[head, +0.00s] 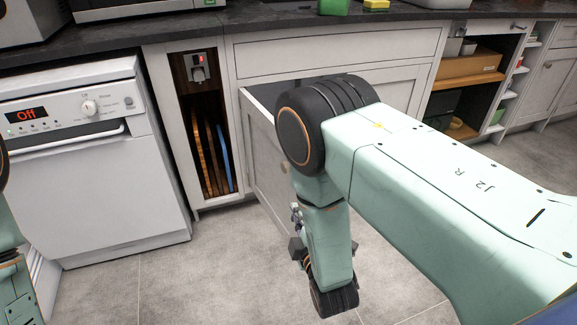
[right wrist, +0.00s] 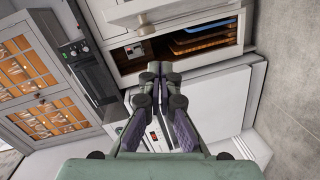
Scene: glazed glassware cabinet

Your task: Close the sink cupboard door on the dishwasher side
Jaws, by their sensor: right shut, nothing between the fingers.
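The grey-white sink cupboard door on the dishwasher side (head: 262,150) stands ajar in the head view. It is swung out from its left edge, with a dark gap above it and a small knob near its free edge. My right arm hides part of its free side. My right gripper (head: 297,238) hangs below the wrist, just right of the door's lower free edge; I cannot tell if they touch. In the right wrist view the right gripper's fingers (right wrist: 155,72) are together and empty. My left gripper is not in view; only parts of its arm show.
The white dishwasher (head: 95,165) is shut, left of a narrow open niche with upright boards (head: 212,155). The other sink door (head: 400,88) looks shut. Open shelves (head: 470,80) stand further right. Grey floor (head: 180,285) is clear in front.

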